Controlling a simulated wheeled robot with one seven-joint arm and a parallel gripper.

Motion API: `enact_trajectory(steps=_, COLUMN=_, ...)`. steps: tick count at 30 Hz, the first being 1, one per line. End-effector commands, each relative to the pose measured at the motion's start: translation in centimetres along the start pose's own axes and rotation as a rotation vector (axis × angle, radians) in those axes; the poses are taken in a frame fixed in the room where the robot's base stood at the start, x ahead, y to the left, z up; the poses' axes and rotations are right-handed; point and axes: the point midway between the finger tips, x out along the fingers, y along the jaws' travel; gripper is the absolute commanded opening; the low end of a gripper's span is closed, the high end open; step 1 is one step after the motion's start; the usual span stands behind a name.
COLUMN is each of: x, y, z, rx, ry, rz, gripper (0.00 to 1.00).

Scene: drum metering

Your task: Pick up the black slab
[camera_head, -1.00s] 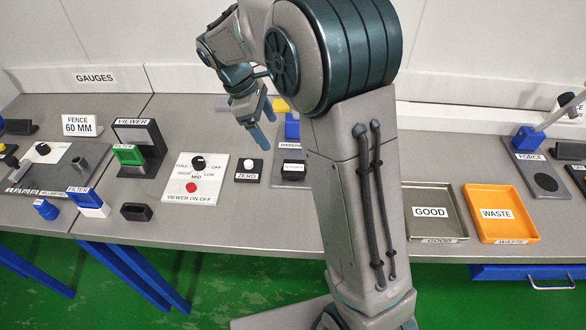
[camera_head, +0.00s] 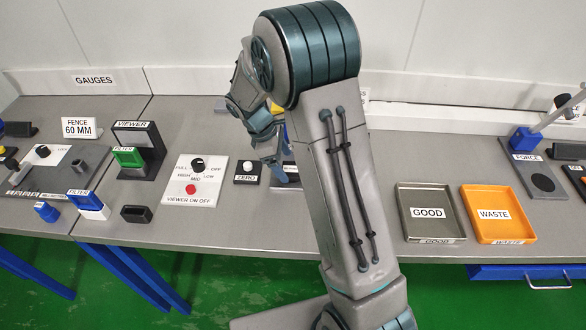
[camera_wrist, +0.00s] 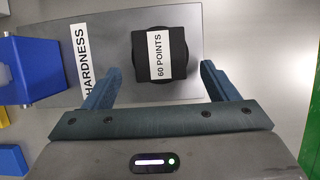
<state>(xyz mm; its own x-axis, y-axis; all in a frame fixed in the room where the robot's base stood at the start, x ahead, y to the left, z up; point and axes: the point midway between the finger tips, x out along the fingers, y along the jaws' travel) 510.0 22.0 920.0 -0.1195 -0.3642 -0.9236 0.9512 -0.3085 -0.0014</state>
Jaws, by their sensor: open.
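The black slab (camera_wrist: 177,68), a squarish block with a white "60 POINTS" label, sits on the grey plate marked HARDNESS (camera_wrist: 220,15) in the wrist view. My gripper (camera_wrist: 161,69) is open, with one blue finger to the left of the slab and one to the right. The fingertips appear near the slab's lower part in that view, with gaps on both sides. I cannot tell their height above the plate. In the head view my gripper (camera_head: 274,165) points down over the hardness station, and my arm hides most of the slab.
A blue block (camera_wrist: 38,68) stands on the left of the plate in the wrist view. In the head view, the ZERO button (camera_head: 247,171) and viewer switch panel (camera_head: 195,180) are left of my gripper. GOOD (camera_head: 428,195) and WASTE (camera_head: 495,195) trays lie to the right.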

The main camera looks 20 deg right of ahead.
Motion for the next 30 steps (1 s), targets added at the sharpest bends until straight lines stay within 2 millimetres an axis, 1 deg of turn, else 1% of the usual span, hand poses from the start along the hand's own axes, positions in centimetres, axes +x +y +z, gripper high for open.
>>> enact_trajectory(steps=1, x=0.63, y=-0.03, z=0.08, rx=0.0, ry=-0.002, rz=-0.002, gripper=0.8)
enact_trajectory(steps=4, x=1.42, y=-0.03, z=0.07, rx=0.001, ry=-0.001, rz=-0.001, gripper=0.8)
enact_trajectory(steps=11, x=1.61, y=-0.01, z=0.03, rx=0.001, ry=0.0, rz=0.001, gripper=0.8)
enact_trajectory(steps=12, x=1.61, y=-0.01, z=0.03, rx=0.001, ry=0.0, rz=0.001, gripper=0.74)
enact_trajectory(steps=14, x=1.6, y=-0.01, z=0.03, rx=0.001, ry=0.0, rz=0.001, gripper=0.58)
enact_trajectory(steps=15, x=1.59, y=-0.01, z=0.03, rx=0.001, ry=0.0, rz=0.001, gripper=0.47)
enact_trajectory(steps=17, x=1.58, y=-0.01, z=0.03, rx=0.001, ry=0.0, rz=0.001, gripper=0.31)
enact_trajectory(steps=19, x=1.57, y=-0.01, z=0.03, rx=0.001, ry=0.0, rz=0.001, gripper=0.31)
enact_trajectory(steps=20, x=1.57, y=-0.01, z=0.03, rx=0.001, ry=0.0, rz=0.001, gripper=0.27)
enact_trajectory(steps=26, x=1.5, y=0.0, z=0.05, rx=0.002, ry=0.001, rz=0.001, gripper=0.27)
enact_trajectory(steps=30, x=0.97, y=0.04, z=0.25, rx=0.002, ry=0.002, rz=0.003, gripper=0.27)
